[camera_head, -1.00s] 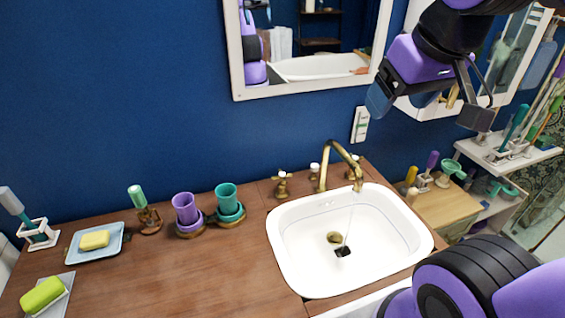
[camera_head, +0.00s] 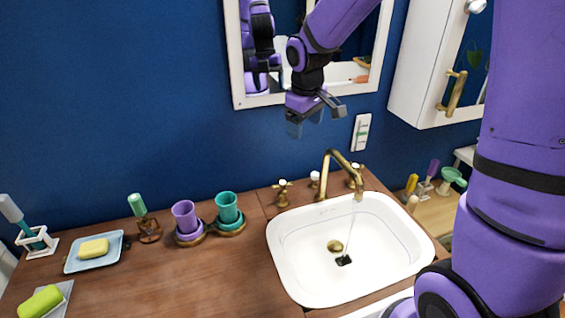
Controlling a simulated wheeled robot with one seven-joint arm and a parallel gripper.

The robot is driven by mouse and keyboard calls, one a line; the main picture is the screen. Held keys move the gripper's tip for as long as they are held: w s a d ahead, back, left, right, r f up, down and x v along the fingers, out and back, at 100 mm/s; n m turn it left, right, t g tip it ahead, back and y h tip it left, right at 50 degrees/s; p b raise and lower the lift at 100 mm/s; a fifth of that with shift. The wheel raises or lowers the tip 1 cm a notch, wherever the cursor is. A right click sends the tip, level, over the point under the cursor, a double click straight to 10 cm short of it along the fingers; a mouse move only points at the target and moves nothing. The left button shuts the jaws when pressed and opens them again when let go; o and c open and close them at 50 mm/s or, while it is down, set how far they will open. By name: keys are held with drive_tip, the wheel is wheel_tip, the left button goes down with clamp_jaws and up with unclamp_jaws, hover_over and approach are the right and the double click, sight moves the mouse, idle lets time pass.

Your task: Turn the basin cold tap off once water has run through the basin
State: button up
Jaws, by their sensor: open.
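A white basin (camera_head: 300,265) is set in the wooden counter. A brass faucet (camera_head: 329,160) arches over it, and a thin stream of water (camera_head: 349,236) runs down to the dark drain. A brass cross-handled tap with a white top (camera_head: 282,193) stands left of the spout, and another brass tap (camera_head: 354,178) stands right of it, partly behind the spout. I cannot tell by markings which is cold. My gripper (camera_head: 317,118) is open and empty, in the air above and behind the faucet, below the mirror, touching neither tap.
A purple cup (camera_head: 184,214) and a teal cup (camera_head: 227,207) stand in holders left of the basin. A mirror (camera_head: 240,60) hangs behind my gripper. A white cabinet (camera_head: 415,65) juts out at right. My arm covers the right side.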

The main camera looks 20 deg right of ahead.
sight(282, 182)
drive_tip(key=w+a+f+n, duration=0.1)
drive_tip(key=w+f, duration=0.1)
drive_tip(key=f, duration=0.3)
drive_tip(key=w+a+f+g, duration=0.1)
drive_tip(key=w+f, duration=0.2)
drive_tip(key=f, duration=0.2)
drive_tip(key=w+a+f+n, duration=0.1)
drive_tip(key=w+f, duration=0.1)
drive_tip(key=f, duration=0.3)
drive_tip(key=shift+w+a+f+n+g+y, duration=0.1)
drive_tip(key=shift+w+f+n+g+y, duration=0.1)
drive_tip(key=shift+f+n+g+y, duration=0.15)
drive_tip(key=shift+f, duration=4.3)
